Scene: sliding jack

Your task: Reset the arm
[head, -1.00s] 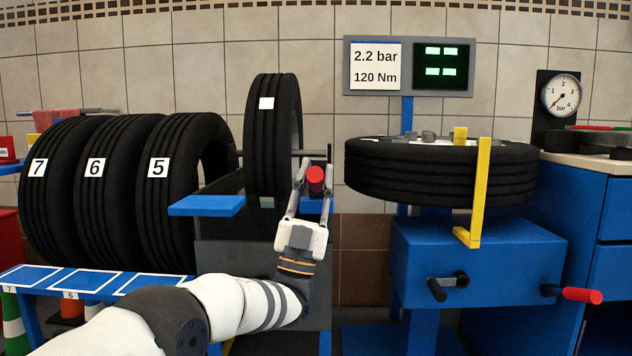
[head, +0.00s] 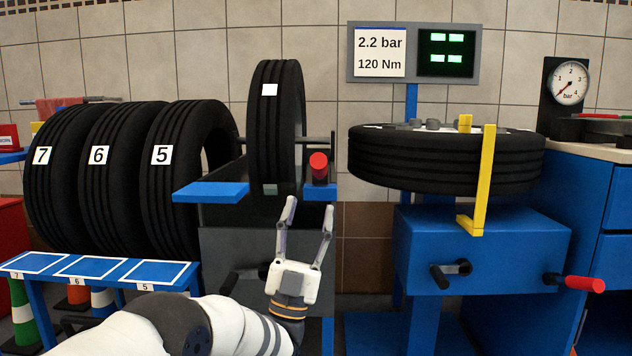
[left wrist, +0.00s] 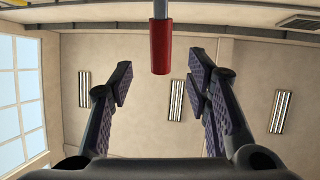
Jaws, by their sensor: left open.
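My left gripper (head: 308,218) is open and empty in the head view, its fingers pointing up. It is just below a red handle (head: 319,166) on the dark machine that holds an upright tyre (head: 275,128). In the left wrist view, the same red handle (left wrist: 161,47) hangs from a grey rod, beyond the tips of the open fingers (left wrist: 160,85) and apart from them. My left arm comes in from the lower left. My right gripper is not in view.
Tyres numbered 7, 6 and 5 (head: 182,165) stand at the left behind a blue rack (head: 95,270). At the right, a tyre (head: 440,165) lies flat on a blue machine (head: 500,245) with a yellow arm (head: 484,180). Wall space shows between the machines.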

